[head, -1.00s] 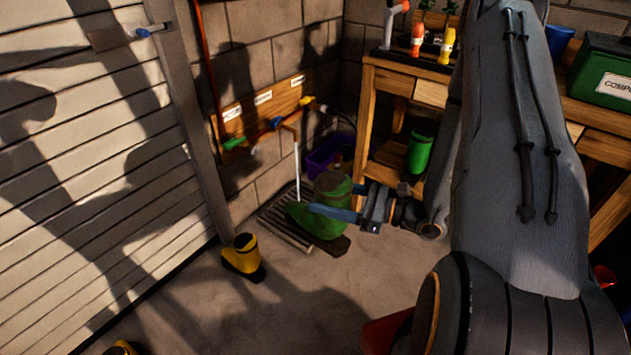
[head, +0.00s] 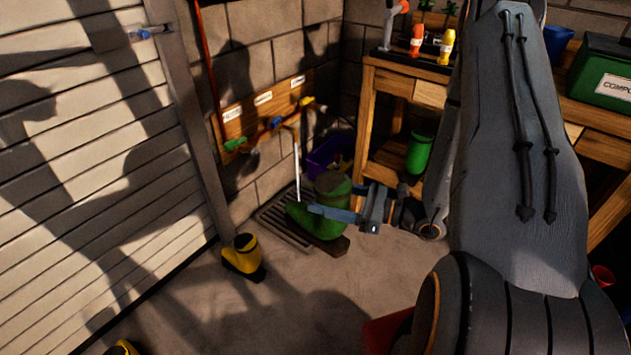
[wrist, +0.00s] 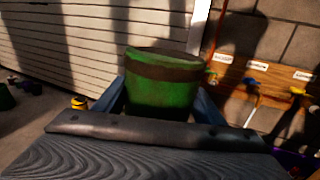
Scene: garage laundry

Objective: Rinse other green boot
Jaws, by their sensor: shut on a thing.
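A green boot (head: 318,217) with brown, muddy-looking patches stands upright at the drain grate (head: 283,217) in the head view. My gripper (head: 335,208) is shut on it from the right, with blue fingers around the boot's shaft. In the wrist view the boot's shaft (wrist: 161,85) stands between the two blue fingers (wrist: 160,103), with a dark brown band below its rim. A white stream of water (head: 297,172) falls from the tap pipe just behind the boot's left side. Whether the stream touches the boot is unclear. The sole is partly hidden.
Coloured taps (head: 275,123) line a wooden board on the wall. A purple bin (head: 325,155) and a wooden workbench (head: 366,125) stand behind. The floor in front is mostly clear.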

